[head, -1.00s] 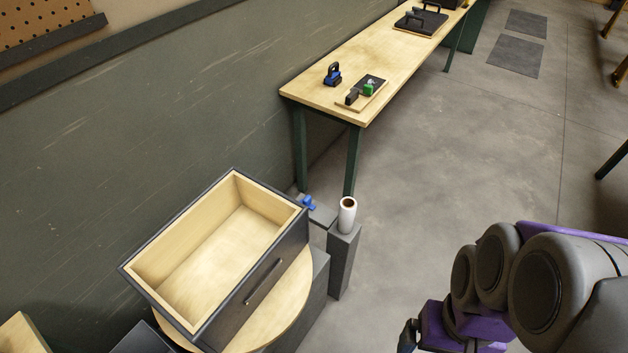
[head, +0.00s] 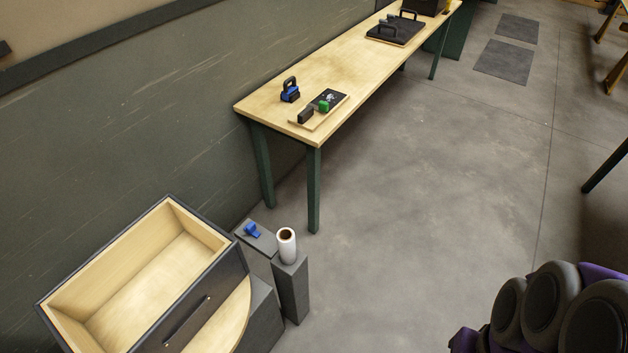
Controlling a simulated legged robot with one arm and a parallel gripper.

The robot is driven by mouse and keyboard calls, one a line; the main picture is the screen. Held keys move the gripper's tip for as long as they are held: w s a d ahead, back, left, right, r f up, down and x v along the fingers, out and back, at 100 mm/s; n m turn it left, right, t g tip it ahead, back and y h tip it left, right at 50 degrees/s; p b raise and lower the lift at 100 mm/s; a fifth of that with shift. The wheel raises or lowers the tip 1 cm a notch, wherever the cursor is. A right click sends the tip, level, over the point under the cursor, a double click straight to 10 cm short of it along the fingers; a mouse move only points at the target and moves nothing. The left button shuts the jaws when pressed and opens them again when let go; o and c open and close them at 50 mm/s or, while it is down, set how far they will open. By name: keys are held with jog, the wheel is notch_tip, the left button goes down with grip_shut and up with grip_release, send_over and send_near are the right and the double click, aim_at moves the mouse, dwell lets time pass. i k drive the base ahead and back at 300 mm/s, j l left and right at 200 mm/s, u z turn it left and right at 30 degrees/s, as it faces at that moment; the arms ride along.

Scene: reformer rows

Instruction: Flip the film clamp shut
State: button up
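I cannot single out the film clamp for sure. A small blue piece (head: 252,230) sits on a low grey block (head: 262,243), beside an upright white roll (head: 287,246) on a grey post (head: 292,290). On the long wooden table (head: 340,70), a board (head: 338,103) carries a black block (head: 306,116) and a green piece (head: 323,106). A blue and black handled item (head: 290,90) stands beside that board. All are too small to tell whether anything is open or shut. My arm shows at the bottom right, away from them; my gripper is out of view.
An open wooden drawer box (head: 72,338) with a dark front rests on a round wooden top (head: 228,325) at lower left. A dark handled plate (head: 400,42) lies farther along the table. The grey wall (head: 120,120) runs along the left.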

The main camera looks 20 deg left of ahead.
aim_at(250, 229)
jog(key=i+l, duration=0.2)
jog(key=i, duration=0.15)
jog(key=i+l, duration=0.15)
jog(key=i, duration=0.25)
jog(key=i+l, duration=0.2)
jog(key=i, duration=0.15)
jog(key=i+j+u, duration=0.15)
jog(key=u, duration=0.3)
jog(key=i+u, duration=0.6)
jog(key=u, duration=0.3)
jog(key=i+l+u, duration=0.15)
jog(key=u, duration=0.35)
jog(key=i+u, duration=0.35)
jog(key=i+l+u, duration=0.1)
jog(key=i+u, duration=0.2)
jog(key=i+l+u, duration=0.15)
jog(key=u, duration=0.2)
jog(key=i, duration=0.05)
